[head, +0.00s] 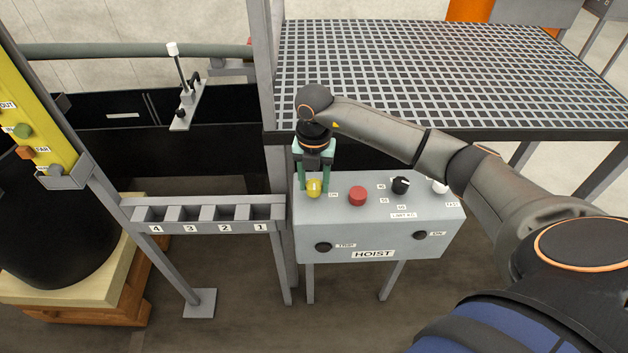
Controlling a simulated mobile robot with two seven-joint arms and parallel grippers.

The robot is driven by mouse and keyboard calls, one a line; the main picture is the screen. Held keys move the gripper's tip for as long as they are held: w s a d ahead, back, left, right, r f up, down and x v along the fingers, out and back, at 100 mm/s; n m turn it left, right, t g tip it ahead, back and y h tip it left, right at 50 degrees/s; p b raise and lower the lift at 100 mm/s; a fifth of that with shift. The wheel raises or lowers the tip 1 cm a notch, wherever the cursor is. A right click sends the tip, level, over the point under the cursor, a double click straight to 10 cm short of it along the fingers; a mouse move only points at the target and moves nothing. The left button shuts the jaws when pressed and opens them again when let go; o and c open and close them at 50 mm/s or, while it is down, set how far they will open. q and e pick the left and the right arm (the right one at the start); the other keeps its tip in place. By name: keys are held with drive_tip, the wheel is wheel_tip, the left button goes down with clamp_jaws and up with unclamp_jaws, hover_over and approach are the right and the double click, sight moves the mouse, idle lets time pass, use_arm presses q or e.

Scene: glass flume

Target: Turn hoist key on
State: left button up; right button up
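The grey hoist control box (380,233) with a "HOIST" label stands in the middle of the head view. On the left of its top is a yellow knob (314,188), with a small label that seems to read "ON" beside it. I cannot tell for certain whether this knob is the key. My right gripper (315,184) points down over it, its greenish fingers spread to either side of the knob. The fingers look open, with a gap to the knob. My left gripper is not in view.
The box also carries a red button (357,196), a black dial (400,185) and a white knob (440,187). A grid platform (440,70) lies behind. A numbered rack (205,213) is to the left, with a yellow panel (37,115) beyond it.

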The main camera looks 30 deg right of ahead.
clamp_jaws()
drive_tip(key=shift+n, duration=0.3)
drive_tip(key=n+b, duration=0.2)
drive_tip(key=n, duration=0.2)
drive_tip(key=shift+n, duration=0.3)
drive_tip(key=n+b, duration=0.2)
drive_tip(key=n, duration=0.4)
drive_tip(key=shift+d, duration=0.1)
drive_tip(key=n+b, duration=0.1)
drive_tip(key=n, duration=0.4)
drive_tip(key=shift+b, duration=0.4)
drive_tip(key=shift+n, duration=0.9)
